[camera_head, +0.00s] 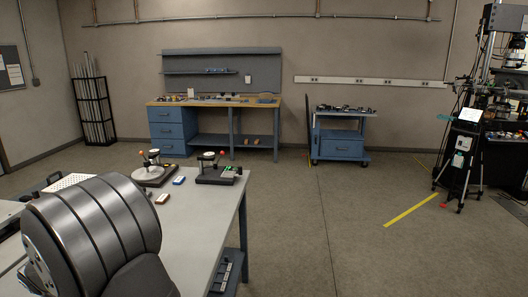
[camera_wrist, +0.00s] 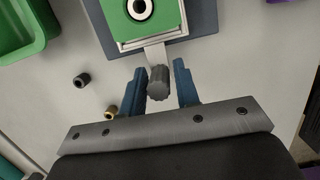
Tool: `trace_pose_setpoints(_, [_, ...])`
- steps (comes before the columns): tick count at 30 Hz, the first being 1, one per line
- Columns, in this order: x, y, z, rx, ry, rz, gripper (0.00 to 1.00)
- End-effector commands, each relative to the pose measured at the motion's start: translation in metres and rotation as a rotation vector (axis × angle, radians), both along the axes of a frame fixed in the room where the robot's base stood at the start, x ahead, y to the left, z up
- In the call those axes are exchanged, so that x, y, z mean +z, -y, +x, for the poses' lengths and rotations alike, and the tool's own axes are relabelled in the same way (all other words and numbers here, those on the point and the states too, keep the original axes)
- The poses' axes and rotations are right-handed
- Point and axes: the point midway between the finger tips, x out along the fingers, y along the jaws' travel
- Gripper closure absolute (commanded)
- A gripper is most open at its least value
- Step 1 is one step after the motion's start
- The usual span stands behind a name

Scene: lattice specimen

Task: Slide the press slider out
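In the wrist view, the press slider (camera_wrist: 155,54) is a pale metal tray and bar extending from a dark blue-grey base (camera_wrist: 203,17). A green plate (camera_wrist: 168,27) with a white ring and dark centre lies on the tray. A grey ribbed knob (camera_wrist: 158,85) is at the bar's near end. My gripper (camera_wrist: 158,68) is open, its blue fingers on either side of the knob with a visible gap at each side. I cannot tell whether the fingertips are at the knob's height. The upper part of the press is out of frame.
A green bin (camera_wrist: 28,30) is at upper left in the wrist view. A dark ring (camera_wrist: 82,80) and a brass-coloured ring (camera_wrist: 111,112) lie on the table. In the head view, two dark-based devices (camera_head: 154,174) (camera_head: 215,176) stand on the grey table (camera_head: 200,212).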

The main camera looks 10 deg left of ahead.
Motion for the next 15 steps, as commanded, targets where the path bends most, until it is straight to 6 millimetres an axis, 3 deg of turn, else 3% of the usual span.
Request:
trace_pose_setpoints(11, [0.0004,-0.0004,0.0002,0.000,0.000,0.001,0.60])
trace_pose_setpoints(15, [0.0090,-0.0010,-0.0014,0.001,0.001,0.004,0.60])
